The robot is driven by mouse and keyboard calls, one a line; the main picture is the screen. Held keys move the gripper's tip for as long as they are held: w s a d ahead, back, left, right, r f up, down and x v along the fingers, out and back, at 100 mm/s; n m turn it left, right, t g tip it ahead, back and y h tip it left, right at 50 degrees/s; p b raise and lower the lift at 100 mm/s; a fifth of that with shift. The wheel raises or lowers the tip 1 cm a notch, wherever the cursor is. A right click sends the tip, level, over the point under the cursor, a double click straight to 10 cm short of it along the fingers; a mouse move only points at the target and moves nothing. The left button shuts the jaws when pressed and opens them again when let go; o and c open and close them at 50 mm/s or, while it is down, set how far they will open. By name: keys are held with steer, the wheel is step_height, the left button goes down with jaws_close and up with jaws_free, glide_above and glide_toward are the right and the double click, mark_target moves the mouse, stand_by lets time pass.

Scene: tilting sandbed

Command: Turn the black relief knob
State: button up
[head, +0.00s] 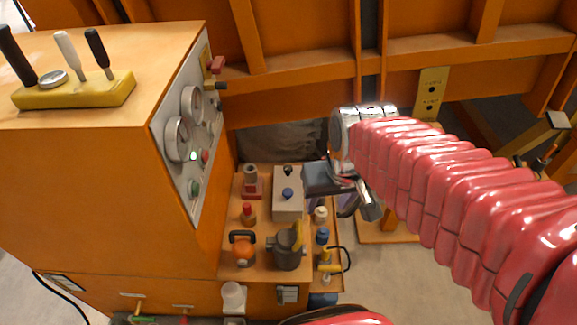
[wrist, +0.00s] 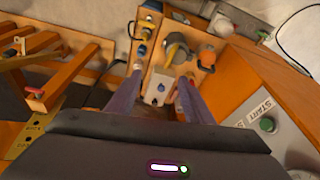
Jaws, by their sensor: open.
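A small black knob (head: 288,171) stands on top of a pale grey block (head: 280,208), behind a blue knob (head: 288,193) on the same block. I take it for the relief knob, though no label is readable. My gripper (head: 331,203) is open and empty, just right of the block in the head view. In the wrist view my gripper's two fingers (wrist: 159,86) are spread, with the block (wrist: 158,78) and its blue knob (wrist: 160,87) between them in the picture. A dark spot (wrist: 154,101) there may be the black knob. No contact is visible.
Red (head: 248,212) and orange (head: 243,250) fittings, and a grey valve body (head: 287,247), crowd the bench around the block. Blue and yellow fittings (head: 325,255) stand on the right ledge. The orange cabinet (head: 95,190) with gauges rises at left; orange beams cross behind.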

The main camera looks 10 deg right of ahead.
mark_target(288, 168)
steer(key=w+f+n+y, duration=0.1)
steer(key=w+f, duration=0.8)
steer(key=w, duration=0.3)
steer(key=w+f+n, duration=0.1)
steer(key=w+f, duration=0.8)
steer(key=w, duration=0.4)
steer(key=w+r+n+t, duration=0.1)
steer(key=w+r, duration=0.1)
steer(key=w, duration=0.5)
steer(key=shift+w+d+n, duration=0.3)
steer(key=shift+w+d, duration=0.05)
steer(key=shift+d, duration=0.05)
steer(key=shift+f, duration=0.2)
steer(key=shift+w+x, duration=0.1)
steer(key=shift+x, duration=3.3)
steer(key=shift+w+x, duration=0.15)
steer(key=shift+x, duration=3.25)
steer(key=shift+r, duration=0.1)
steer(key=shift+c, duration=0.6)
steer(key=c, duration=0.9)
